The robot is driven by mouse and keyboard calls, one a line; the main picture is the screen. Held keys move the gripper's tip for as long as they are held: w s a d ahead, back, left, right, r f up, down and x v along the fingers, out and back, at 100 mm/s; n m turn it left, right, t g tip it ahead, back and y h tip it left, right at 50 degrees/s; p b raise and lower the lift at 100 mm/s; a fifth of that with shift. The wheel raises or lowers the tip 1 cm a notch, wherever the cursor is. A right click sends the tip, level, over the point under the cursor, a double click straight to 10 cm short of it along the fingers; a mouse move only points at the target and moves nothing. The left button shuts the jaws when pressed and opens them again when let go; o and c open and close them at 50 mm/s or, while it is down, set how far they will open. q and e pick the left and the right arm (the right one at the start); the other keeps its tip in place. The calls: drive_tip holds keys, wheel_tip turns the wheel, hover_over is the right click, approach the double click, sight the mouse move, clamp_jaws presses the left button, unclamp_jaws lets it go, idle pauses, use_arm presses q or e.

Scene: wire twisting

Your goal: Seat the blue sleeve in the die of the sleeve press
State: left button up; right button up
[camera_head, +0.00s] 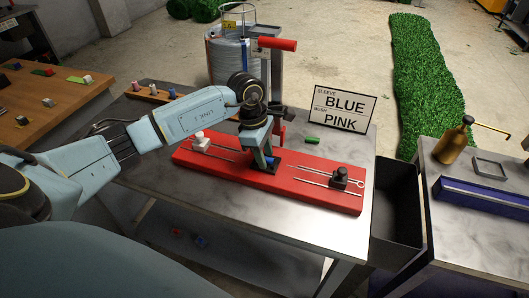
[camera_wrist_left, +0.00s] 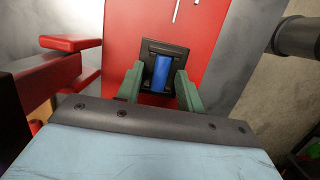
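The blue sleeve (camera_wrist_left: 162,70) lies in the slot of the black die (camera_wrist_left: 152,46) in the left wrist view; I cannot tell how deep it sits. In the head view only a bit of blue (camera_head: 271,161) shows beside the fingers. The die is at the middle of the red press base (camera_head: 225,157). My left gripper (camera_wrist_left: 160,72) points down over the die, with one grey-green finger on each side of the sleeve and a gap on both sides. It also shows in the head view (camera_head: 264,160). My right gripper is in neither view.
A post with a red handle (camera_head: 277,44) stands behind the die. A white clamp (camera_head: 200,140) and a black clamp (camera_head: 339,176) flank it. A sign (camera_head: 341,106) reads sleeve blue; a green piece (camera_head: 312,140) lies before it. A dark bin (camera_head: 399,212) adjoins the table's right side.

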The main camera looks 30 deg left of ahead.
use_arm(q)
drive_tip(key=shift+s+f, duration=0.1)
drive_tip(key=shift+f, duration=0.05)
drive_tip(key=v, duration=1.3)
drive_tip(key=shift+r+b, duration=0.35)
